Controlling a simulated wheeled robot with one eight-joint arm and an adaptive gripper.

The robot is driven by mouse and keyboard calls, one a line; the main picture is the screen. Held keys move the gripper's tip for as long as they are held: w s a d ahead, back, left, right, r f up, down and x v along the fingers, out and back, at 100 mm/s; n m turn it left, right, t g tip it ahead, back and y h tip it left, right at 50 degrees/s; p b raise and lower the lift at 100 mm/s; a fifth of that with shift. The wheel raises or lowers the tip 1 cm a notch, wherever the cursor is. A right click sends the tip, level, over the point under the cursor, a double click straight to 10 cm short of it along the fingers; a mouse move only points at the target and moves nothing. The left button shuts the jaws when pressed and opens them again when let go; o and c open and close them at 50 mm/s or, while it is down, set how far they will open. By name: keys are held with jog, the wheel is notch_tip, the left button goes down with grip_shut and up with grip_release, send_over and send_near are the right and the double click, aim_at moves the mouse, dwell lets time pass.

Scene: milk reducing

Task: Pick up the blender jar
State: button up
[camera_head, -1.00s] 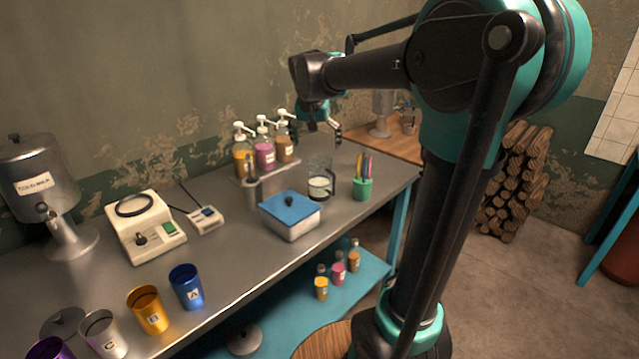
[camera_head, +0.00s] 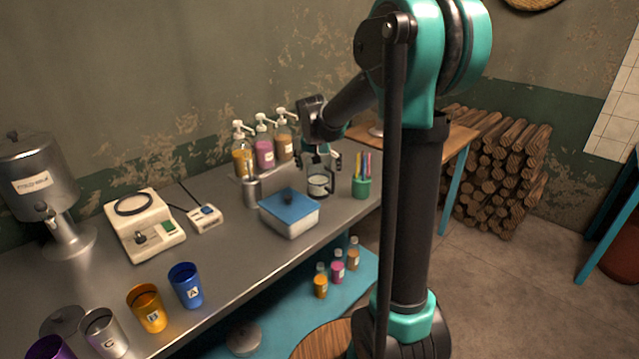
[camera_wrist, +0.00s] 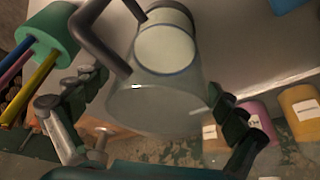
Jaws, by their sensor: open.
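The blender jar (camera_head: 319,185) is a clear glass jar with a dark handle and pale contents at its bottom. It stands on the metal counter between the blue-lidded box and the green pen cup. My gripper (camera_head: 322,158) is right above and around its upper part. In the wrist view the jar (camera_wrist: 160,95) lies between the two spread fingers of my gripper (camera_wrist: 150,120), its handle toward the upper left. The fingers are open, with a visible gap on the left side; the right finger is close to the glass, and contact there cannot be told.
The green pen cup (camera_head: 361,187) stands close on the jar's right. The blue-lidded box (camera_head: 289,222) is at its front left. Several pump bottles (camera_head: 264,152) stand behind left, with a metal cup (camera_head: 252,192) near them. Colored cups (camera_head: 186,286) stand at the counter's near left.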

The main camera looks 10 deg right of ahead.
jog(key=shift+f, duration=0.2)
jog(key=c, duration=1.6)
jog(key=shift+r, duration=0.2)
